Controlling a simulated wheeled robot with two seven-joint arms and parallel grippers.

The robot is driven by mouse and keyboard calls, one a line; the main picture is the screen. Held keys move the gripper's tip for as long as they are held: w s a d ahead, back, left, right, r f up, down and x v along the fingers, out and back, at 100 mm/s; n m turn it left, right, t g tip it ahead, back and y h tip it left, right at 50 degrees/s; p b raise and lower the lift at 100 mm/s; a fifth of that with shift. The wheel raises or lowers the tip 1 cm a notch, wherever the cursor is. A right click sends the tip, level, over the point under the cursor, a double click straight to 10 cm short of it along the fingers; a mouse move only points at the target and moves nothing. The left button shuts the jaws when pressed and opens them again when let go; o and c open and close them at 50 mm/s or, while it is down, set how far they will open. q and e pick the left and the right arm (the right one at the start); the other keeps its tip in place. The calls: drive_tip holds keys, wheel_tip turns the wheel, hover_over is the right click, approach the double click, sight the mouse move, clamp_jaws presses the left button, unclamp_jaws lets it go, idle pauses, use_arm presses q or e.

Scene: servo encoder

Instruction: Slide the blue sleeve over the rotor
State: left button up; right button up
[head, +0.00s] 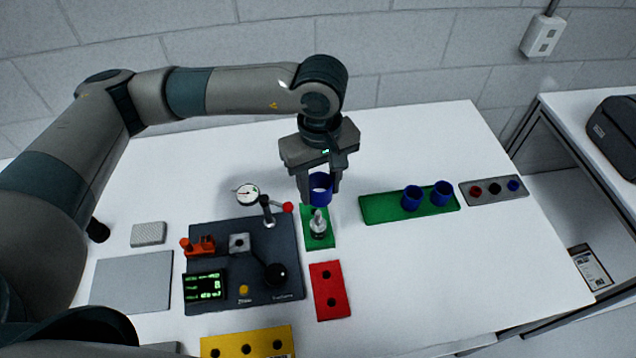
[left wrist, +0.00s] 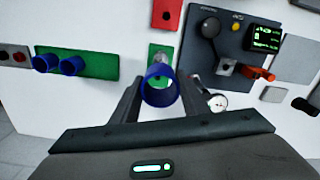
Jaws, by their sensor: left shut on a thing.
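My left gripper (head: 320,194) is shut on a blue sleeve (head: 320,185), an open ring held upright between the fingers. The sleeve also shows in the left wrist view (left wrist: 159,96), where I look partly into its bore. The metal rotor (head: 318,224) stands upright on a small green plate (head: 312,241), just below and slightly in front of the sleeve in the head view. The sleeve appears raised above the rotor; I cannot tell how exactly they line up. In the left wrist view the sleeve hides part of the rotor. My right gripper is out of view.
A long green tray (head: 382,208) holds two more blue sleeves (head: 442,193). The white table is clear at right front.

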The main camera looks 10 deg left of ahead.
sight(318, 212)
use_arm(q)
drive_tip(key=shift+w+a+f, duration=0.1)
drive_tip(key=shift+a+f, duration=0.15)
drive_tip(key=shift+f, duration=0.35)
wheel_tip(318, 212, down, 3)
drive_tip(key=shift+d+f+b, duration=0.15)
drive_tip(key=shift+b, duration=0.15)
drive_tip(key=shift+f+b, duration=0.25)
drive_tip(key=shift+b, duration=0.5)
drive_tip(key=shift+b, duration=0.85)
idle(0.7)
drive_tip(key=shift+f, duration=0.2)
idle(0.3)
drive_tip(key=shift+f+b, duration=0.75)
drive_tip(key=shift+b, duration=0.55)
drive_tip(key=shift+f+b, duration=0.2)
drive_tip(key=shift+b, duration=0.15)
drive_tip(key=shift+f+b, duration=0.75)
drive_tip(key=shift+b, duration=0.3)
